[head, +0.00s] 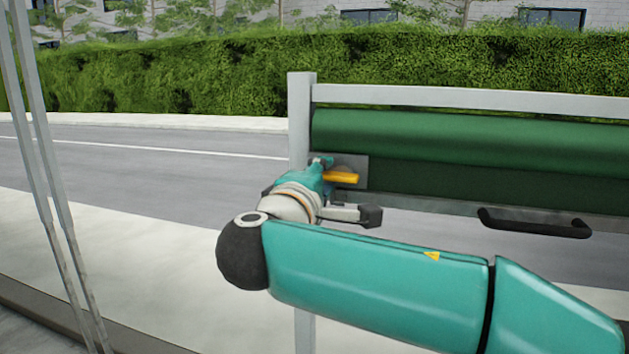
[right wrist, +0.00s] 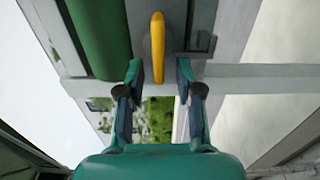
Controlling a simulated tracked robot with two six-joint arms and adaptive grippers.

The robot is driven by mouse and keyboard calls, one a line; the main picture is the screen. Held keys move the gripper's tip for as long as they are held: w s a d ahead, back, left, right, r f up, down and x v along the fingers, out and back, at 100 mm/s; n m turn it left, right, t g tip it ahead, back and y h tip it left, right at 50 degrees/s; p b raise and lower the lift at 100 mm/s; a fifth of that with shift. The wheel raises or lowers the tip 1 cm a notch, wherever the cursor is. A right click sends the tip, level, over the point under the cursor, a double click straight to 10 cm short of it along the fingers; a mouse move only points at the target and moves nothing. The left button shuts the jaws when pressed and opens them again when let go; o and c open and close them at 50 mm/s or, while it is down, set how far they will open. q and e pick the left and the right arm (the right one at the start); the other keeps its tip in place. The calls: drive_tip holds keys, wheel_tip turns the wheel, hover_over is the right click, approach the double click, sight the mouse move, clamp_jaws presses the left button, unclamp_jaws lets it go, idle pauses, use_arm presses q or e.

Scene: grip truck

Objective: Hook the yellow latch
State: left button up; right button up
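The yellow latch (head: 342,178) sits on a grey plate (head: 356,164) at the left end of the green panel, beside the grey post. My right gripper (right wrist: 159,74) is open, with one fingertip on either side of the latch's near end. I see gaps between the latch and both fingers. In the head view, my right gripper (head: 323,170) is at the latch and partly hidden by its own wrist. My left gripper is in neither view.
The green rolled panel (head: 470,135) hangs in a grey frame (head: 301,115) right of the latch. A black handle (head: 535,223) is fixed to its lower edge. Two thin grey bars (head: 45,160) rise at the left. Road and hedge lie behind.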

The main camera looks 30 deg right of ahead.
drive_tip(key=shift+a, duration=0.1)
drive_tip(key=shift+s+a, duration=0.1)
drive_tip(key=v, duration=1.1)
drive_tip(key=shift+s+a, duration=0.25)
drive_tip(key=shift+a, duration=0.05)
